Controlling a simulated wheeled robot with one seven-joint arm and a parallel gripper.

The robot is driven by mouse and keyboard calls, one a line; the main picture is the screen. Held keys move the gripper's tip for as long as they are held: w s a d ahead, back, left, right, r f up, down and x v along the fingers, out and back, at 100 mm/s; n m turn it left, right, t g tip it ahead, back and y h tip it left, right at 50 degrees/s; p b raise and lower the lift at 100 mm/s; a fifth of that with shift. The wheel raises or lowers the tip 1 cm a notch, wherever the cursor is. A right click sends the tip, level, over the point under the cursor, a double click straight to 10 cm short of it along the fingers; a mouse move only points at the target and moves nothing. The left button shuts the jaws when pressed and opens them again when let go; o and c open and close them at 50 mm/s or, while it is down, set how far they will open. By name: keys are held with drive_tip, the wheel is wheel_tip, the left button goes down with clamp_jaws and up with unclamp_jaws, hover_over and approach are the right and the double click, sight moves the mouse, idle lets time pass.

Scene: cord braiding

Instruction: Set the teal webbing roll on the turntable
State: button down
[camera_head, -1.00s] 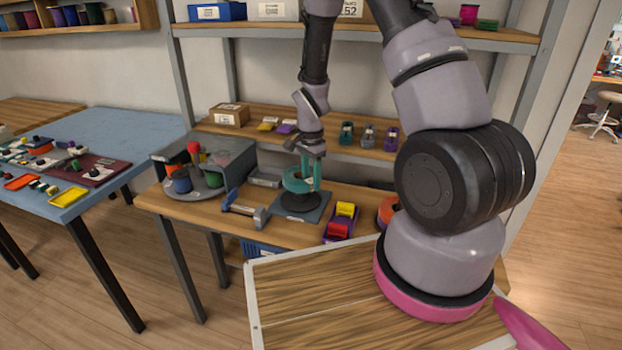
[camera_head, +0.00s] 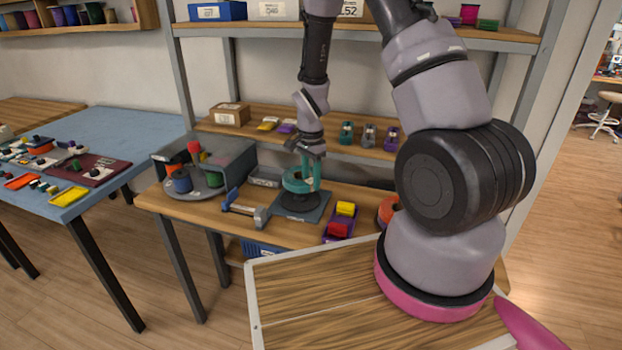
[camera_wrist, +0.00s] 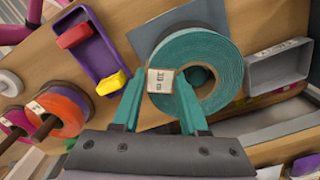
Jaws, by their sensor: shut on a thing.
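The teal webbing roll (camera_head: 295,181) is a thick ring just above a dark round stack (camera_head: 298,203) on a grey square mat. I cannot tell whether the two touch. In the wrist view the roll (camera_wrist: 212,55) shows its coiled face, open centre and a white label. My gripper (camera_head: 310,176) comes down from above, its teal fingers shut on the roll's wall. In the wrist view the gripper (camera_wrist: 160,95) has one finger outside the roll and one toward its hole. A grey round turntable (camera_head: 180,195) with coloured spools stands at the left of the bench, partly inside a grey housing.
A blue-and-grey clamp-like tool (camera_head: 245,211) lies between turntable and mat. A purple tray (camera_head: 338,229) with red and yellow pieces is right of the mat, with an orange roll (camera_head: 388,209) beyond. A shelf (camera_head: 255,131) with small items runs behind.

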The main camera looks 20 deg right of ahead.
drive_tip(key=shift+f, duration=2.7)
idle(0.5)
drive_tip(key=shift+c, duration=1.8)
unclamp_jaws()
drive_tip(key=shift+o, duration=0.4)
drive_tip(key=shift+w+r, duration=0.1)
drive_tip(key=shift+r, duration=0.05)
drive_tip(key=shift+w+a+r, duration=0.1)
drive_tip(key=shift+r, duration=2.8)
